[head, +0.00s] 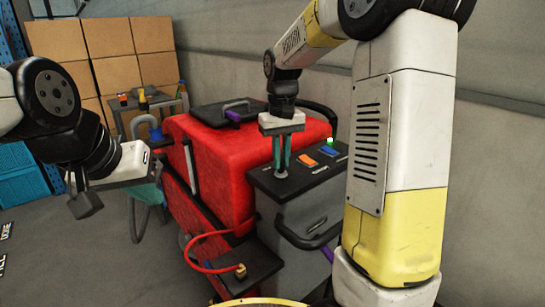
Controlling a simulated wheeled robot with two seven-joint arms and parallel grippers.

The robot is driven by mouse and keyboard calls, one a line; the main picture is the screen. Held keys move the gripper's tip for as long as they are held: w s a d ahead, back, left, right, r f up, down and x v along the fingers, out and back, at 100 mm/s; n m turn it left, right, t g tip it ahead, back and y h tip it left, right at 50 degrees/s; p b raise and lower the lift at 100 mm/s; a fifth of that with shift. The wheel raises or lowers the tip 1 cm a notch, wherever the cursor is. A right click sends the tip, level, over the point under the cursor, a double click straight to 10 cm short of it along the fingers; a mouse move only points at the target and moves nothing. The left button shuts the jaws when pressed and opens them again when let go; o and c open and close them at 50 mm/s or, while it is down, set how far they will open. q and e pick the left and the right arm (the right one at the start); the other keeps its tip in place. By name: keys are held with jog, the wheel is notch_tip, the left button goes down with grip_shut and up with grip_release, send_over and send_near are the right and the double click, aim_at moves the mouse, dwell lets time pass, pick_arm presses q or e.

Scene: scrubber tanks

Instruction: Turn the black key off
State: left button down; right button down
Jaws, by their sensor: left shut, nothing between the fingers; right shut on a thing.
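A red scrubber machine (225,160) stands in the middle with a dark control panel (262,180) on its grey end. My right gripper (281,168) points down at the left part of this panel. Its teal fingers are shut on the black key, which is mostly hidden between the fingertips. I cannot tell which way the key is turned. My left gripper (158,198) is shut and empty, left of the machine and clear of it.
On the panel, right of the key, are an orange switch (306,160), a blue switch (328,150) and a green-topped knob (330,141). A red hose (195,262) loops at the lower front. Cardboard boxes (110,45) stand behind; a wall is close on the right.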

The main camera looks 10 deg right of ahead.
jog(key=shift+n, duration=1.8)
jog(key=c, duration=1.5)
grip_release()
jog(key=shift+o, duration=0.2)
jog(key=shift+r, duration=0.15)
notch_tip(320, 180, up, 7)
jog(key=shift+r, duration=0.3)
